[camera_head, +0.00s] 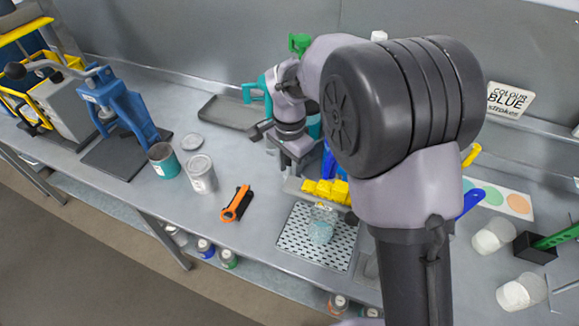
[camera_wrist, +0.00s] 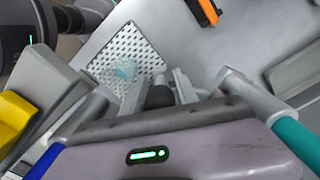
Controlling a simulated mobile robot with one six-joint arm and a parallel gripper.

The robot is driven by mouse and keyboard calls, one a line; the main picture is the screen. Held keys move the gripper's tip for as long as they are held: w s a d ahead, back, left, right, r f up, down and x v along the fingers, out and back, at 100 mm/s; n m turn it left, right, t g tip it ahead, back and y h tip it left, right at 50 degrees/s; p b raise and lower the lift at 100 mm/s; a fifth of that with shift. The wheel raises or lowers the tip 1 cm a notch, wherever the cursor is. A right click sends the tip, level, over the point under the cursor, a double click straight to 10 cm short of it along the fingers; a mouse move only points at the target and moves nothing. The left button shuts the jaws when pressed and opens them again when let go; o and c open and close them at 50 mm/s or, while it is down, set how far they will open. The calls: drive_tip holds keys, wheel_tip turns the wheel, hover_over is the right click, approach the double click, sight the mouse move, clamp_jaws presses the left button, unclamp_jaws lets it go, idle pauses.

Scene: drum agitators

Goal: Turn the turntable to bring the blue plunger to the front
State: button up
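The turntable is mostly hidden behind my arm in the head view. Around my wrist there, a teal handle (camera_head: 257,90) shows on the left, a green one (camera_head: 299,43) at the back and a blue one, the blue plunger (camera_head: 328,162), at the front right. In the wrist view the blue plunger (camera_wrist: 45,162) is at lower left and the teal handle (camera_wrist: 297,143) at right, each on a grey metal part. My gripper (camera_wrist: 160,90) points down among them, with a dark piece between its fingers. Whether it grips anything is unclear.
A perforated tray (camera_head: 290,245) with a glass cup (camera_head: 322,224) lies in front, beside yellow blocks (camera_head: 325,190). An orange tool (camera_head: 236,203), cans (camera_head: 201,174) and a blue press (camera_head: 122,105) are on the left. White cups (camera_head: 492,236) stand at right.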

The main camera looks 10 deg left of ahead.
wheel_tip(320, 180, up, 18)
drive_tip(key=p, duration=0.4)
drive_tip(key=shift+f, duration=0.25)
